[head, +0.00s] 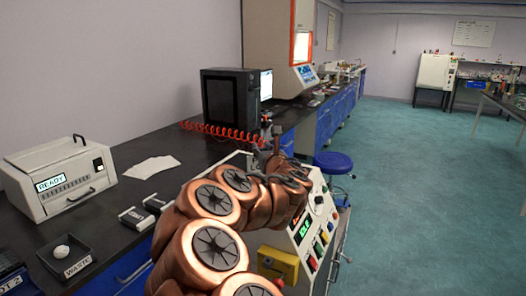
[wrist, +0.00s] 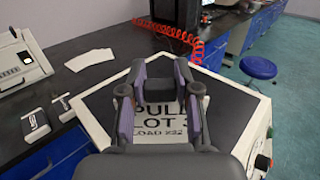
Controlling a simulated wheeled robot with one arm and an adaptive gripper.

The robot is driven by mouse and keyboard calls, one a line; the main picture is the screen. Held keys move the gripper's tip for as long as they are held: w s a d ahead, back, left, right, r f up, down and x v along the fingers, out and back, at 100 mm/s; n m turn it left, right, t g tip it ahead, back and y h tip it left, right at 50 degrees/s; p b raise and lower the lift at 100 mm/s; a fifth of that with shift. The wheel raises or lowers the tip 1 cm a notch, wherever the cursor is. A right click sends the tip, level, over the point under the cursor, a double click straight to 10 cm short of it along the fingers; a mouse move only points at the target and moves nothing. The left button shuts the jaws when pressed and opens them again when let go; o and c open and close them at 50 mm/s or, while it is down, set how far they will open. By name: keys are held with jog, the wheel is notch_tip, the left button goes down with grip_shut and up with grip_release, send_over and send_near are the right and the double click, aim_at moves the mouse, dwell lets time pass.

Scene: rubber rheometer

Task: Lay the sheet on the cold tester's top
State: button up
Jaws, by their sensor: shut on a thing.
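My gripper (wrist: 158,88) is shut on the sheet (wrist: 163,122), a pale grey piece with black print, partly hidden by my fingers in the wrist view. In the head view my gripper (head: 268,140) is small, above the tester.
Left on the black bench stand a box machine reading "READY" (head: 60,180), white sheets (head: 152,167) and a waste tray (head: 68,262). A red coiled hose (head: 220,130) runs behind the tester. A blue stool (head: 333,162) stands on the open floor at right.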

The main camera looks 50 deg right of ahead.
jog(key=w+d+f+p, duration=0.1)
jog(key=w+d+f, duration=0.2)
jog(key=d+f, duration=0.1)
jog(key=shift+w, duration=0.4)
dwell(0.4)
jog(key=shift+d+f, duration=0.1)
jog(key=shift+f, duration=0.25)
jog(key=o, duration=0.9)
jog(key=shift+r, duration=0.1)
jog(key=shift+o, duration=0.2)
